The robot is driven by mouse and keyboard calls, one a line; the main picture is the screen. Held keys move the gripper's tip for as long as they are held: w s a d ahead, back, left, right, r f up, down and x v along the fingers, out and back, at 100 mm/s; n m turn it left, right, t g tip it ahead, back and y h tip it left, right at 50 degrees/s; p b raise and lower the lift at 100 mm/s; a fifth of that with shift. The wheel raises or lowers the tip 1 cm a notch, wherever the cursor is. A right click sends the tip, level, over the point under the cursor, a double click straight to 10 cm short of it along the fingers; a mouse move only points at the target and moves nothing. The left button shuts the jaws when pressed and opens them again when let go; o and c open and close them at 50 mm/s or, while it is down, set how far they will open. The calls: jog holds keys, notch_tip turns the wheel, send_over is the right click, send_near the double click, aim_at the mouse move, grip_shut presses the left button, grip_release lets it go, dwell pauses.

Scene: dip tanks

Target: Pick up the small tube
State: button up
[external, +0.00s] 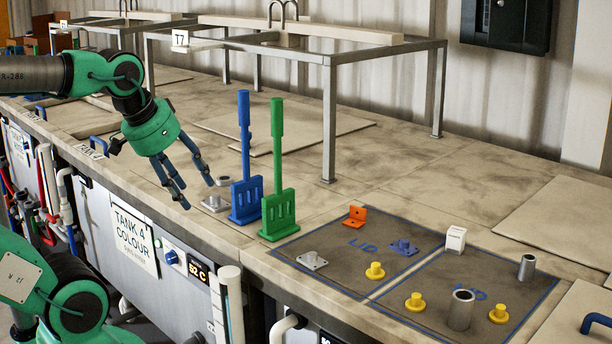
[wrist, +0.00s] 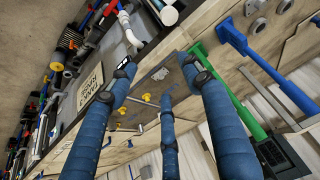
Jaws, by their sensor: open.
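The small tube (external: 527,267) is a short grey metal cylinder standing upright on the right part of the dark mat (external: 420,262), in the external view. A larger grey tube (external: 461,309) stands nearer the camera on the same mat. My gripper (external: 198,194) is open and empty, with its blue fingers spread, above the counter's front edge. It is well to the left of the small tube, with the blue and green racks between them. In the wrist view the open fingers of my gripper (wrist: 158,75) show, but I cannot make out the small tube there.
The blue rack (external: 246,195) and green rack (external: 278,208) stand close beside my gripper with tall handles. Yellow pegs (external: 375,271), an orange bracket (external: 355,215) and a white block (external: 455,238) are on the mat. A metal frame (external: 329,120) stands behind.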

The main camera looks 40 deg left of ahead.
jog(key=shift+w+r, duration=0.1)
jog(key=w+d+r+g+p, duration=0.1)
jog(key=w+d+r+p, duration=0.45)
jog(key=w, duration=0.75)
jog(key=w+d+r+g+p, duration=0.1)
jog(key=w+d+r+p, duration=0.1)
jog(key=w+d+r, duration=0.85)
jog(key=w+d+f+m+p, duration=0.15)
jog(key=w+d, duration=0.25)
jog(key=w, duration=0.4)
jog(key=w+d+f+p, duration=0.25)
jog(key=w+d, duration=0.25)
jog(key=w, duration=0.3)
jog(key=w+d+f+p, duration=0.2)
jog(key=w+d+f, duration=0.2)
jog(key=d, duration=0.5)
jog(key=w+d+f+g+p, duration=0.1)
jog(key=w+d+f, duration=0.3)
jog(key=d+f, duration=0.4)
jog(key=w+d+f+g+p, duration=0.1)
jog(key=w+d+f+p, duration=0.2)
jog(key=d+f, duration=0.3)
jog(key=w+d, duration=0.1)
jog(key=d, duration=0.2)
jog(key=shift+d+m, duration=0.35)
jog(key=shift+d, duration=0.05)
jog(key=shift+w+f, duration=0.1)
jog(key=shift+f, duration=0.1)
